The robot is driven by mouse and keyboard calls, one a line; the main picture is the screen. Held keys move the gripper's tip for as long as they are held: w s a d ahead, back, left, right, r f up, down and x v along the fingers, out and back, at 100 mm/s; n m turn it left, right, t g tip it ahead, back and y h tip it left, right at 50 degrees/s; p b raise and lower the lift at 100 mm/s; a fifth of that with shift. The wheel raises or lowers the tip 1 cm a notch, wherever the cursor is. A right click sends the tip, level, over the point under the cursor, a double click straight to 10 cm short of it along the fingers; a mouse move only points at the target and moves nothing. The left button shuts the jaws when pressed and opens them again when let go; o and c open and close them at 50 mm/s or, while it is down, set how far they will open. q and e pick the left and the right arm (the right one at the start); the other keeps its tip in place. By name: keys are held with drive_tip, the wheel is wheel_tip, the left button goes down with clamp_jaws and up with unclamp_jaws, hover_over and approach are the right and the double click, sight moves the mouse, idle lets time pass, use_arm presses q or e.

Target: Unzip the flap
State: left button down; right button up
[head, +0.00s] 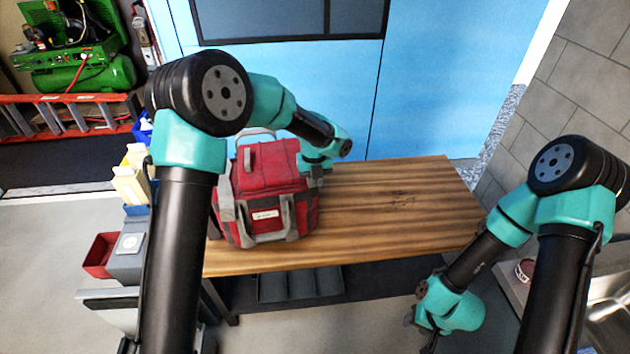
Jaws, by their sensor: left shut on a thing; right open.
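A red bag (270,190) with grey trim and handles stands upright on the left part of the wooden bench. Its red top flap (268,157) looks closed. A zip pull is too small to make out. My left gripper (314,168) is at the bag's upper right edge, shut on a part of the bag there. The exact part held is hidden. My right gripper (420,330) is open and empty, low in front of the bench and well apart from the bag.
The wooden bench (400,220) is clear to the right of the bag. A dark tray (300,285) is below it. A blue wall (430,80) stands behind. A grey cart with a red bin (100,256) is at the left, and a sink (608,305) at the right.

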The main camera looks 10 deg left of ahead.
use_arm(q)
drive_tip(key=c, duration=1.1)
unclamp_jaws()
drive_tip(key=shift+o, duration=0.2)
drive_tip(key=shift+r, duration=0.1)
wheel_tip(320, 180, up, 17)
drive_tip(key=shift+r, duration=0.1)
